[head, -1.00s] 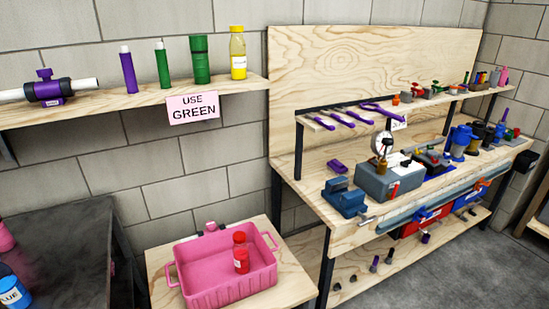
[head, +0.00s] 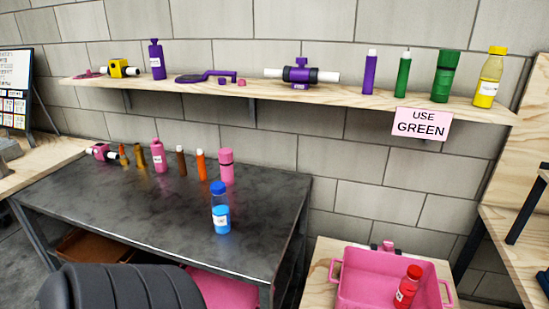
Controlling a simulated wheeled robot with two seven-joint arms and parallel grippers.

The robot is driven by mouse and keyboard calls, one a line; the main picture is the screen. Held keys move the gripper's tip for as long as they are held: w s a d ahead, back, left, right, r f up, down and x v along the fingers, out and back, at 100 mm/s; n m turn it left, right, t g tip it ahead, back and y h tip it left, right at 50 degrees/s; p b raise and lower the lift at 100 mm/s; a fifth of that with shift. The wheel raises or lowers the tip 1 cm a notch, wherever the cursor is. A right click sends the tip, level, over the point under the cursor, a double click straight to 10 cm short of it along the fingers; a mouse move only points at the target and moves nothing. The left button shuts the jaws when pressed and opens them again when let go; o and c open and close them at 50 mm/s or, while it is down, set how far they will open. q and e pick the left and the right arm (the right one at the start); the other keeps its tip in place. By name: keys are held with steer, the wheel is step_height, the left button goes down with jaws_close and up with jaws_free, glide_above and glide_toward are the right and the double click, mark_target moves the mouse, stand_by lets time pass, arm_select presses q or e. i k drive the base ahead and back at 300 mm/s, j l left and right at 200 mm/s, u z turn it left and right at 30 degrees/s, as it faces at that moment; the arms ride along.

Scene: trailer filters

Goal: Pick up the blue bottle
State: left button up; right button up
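The blue bottle (head: 220,208) stands upright near the right part of the dark table (head: 140,222) in the head view. It has a dark blue cap, a clear upper part, and bright blue below with a white label. Nothing touches it. Neither of my grippers is in view.
Several pink, orange and brown items, including a pink bottle (head: 159,156), line the table's back edge. A black chair back (head: 110,288) stands in front. A pink bin (head: 375,290) holds a red bottle (head: 407,287). A wall shelf (head: 215,92) runs above.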

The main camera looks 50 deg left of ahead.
mark_target(220, 204)
steer(key=u, duration=2.05)
